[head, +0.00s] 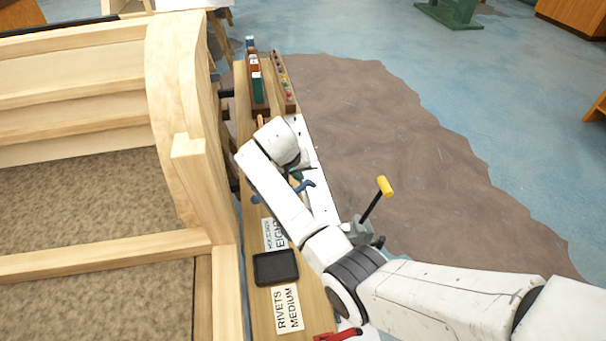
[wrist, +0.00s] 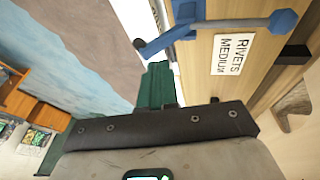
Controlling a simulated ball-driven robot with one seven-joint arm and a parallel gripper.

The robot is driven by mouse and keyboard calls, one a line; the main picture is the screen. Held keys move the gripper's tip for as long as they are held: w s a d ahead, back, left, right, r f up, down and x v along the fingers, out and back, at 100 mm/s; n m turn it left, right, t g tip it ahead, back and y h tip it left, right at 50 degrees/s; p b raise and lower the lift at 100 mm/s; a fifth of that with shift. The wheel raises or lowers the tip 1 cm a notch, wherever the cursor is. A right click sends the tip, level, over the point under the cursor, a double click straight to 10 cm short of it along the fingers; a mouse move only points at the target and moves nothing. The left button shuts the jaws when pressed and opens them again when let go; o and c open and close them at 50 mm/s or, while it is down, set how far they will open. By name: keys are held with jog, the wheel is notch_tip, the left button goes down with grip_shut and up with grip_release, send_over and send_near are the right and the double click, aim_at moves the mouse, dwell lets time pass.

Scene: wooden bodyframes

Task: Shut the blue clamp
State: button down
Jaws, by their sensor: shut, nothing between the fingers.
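The blue clamp (head: 305,186) sits at the right edge of the wooden bench, partly hidden by my arm in the head view. In the wrist view the blue clamp (wrist: 187,28) is at the top, with a blue bar ending in a faceted knob at the right and a dark-tipped lever at the left. My gripper (wrist: 157,70) has green fingers, shut and empty, pointing toward the clamp just below its left lever. A gap seems to show between them, but contact is hard to judge. In the head view my wrist mostly hides the fingers.
A large wooden frame (head: 190,150) stands along the bench's left side. On the bench are a black tray (head: 275,267), paper labels (head: 288,309) and a rack (head: 284,82). A grey vise with a yellow-tipped lever (head: 385,187) and a red clamp (head: 337,335) are at the right edge.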

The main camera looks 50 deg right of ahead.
jog(key=shift+s+d+f, duration=0.4)
jog(key=shift+d+f, duration=0.2)
jog(key=shift+f, duration=0.05)
jog(key=shift+d, duration=0.1)
